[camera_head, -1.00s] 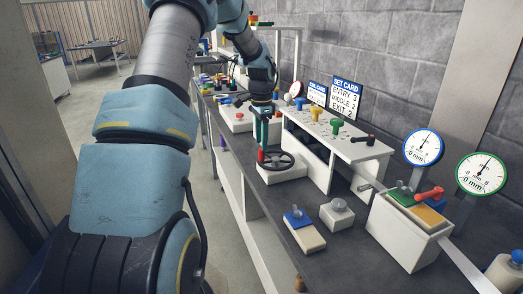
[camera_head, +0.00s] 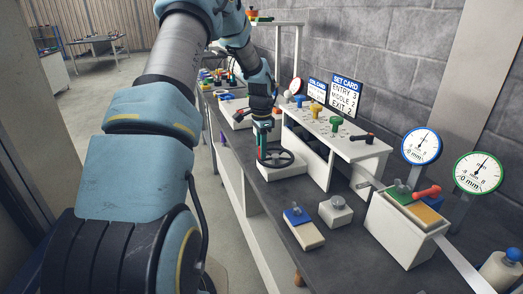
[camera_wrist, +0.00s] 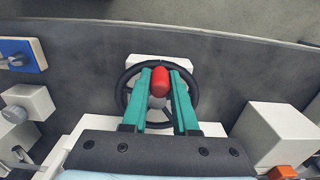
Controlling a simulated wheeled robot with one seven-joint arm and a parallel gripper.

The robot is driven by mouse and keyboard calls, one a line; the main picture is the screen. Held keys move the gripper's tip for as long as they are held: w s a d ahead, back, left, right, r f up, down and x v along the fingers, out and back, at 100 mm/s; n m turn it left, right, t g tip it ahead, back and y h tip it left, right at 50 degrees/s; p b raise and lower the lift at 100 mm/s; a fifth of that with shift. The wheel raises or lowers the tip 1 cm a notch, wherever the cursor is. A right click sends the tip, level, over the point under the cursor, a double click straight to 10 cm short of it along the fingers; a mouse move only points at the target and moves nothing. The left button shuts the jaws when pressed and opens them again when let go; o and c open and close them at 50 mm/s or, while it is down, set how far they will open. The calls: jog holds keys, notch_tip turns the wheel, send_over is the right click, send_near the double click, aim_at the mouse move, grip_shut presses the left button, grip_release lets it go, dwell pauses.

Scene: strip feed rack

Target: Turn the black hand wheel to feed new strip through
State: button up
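The black hand wheel (camera_head: 287,159) lies flat on a white block on the bench, below my gripper (camera_head: 262,148). In the wrist view the wheel's rim (camera_wrist: 122,96) shows around my gripper (camera_wrist: 161,76). A red handle (camera_wrist: 161,84) stands up from the wheel between my two teal fingers. The fingertips appear to touch it on both sides, so my gripper looks shut on it. The head view mostly hides the handle behind the fingers.
A white rack with coloured knobs (camera_head: 346,147) stands right of the wheel. Two dial gauges (camera_head: 421,146) and a white box with a red lever (camera_head: 400,232) are nearer. A blue-topped block (camera_head: 304,233) and a grey-knobbed block (camera_head: 336,211) sit in front. Set cards (camera_head: 345,94) stand behind.

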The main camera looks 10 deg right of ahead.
grip_shut()
dwell(0.3)
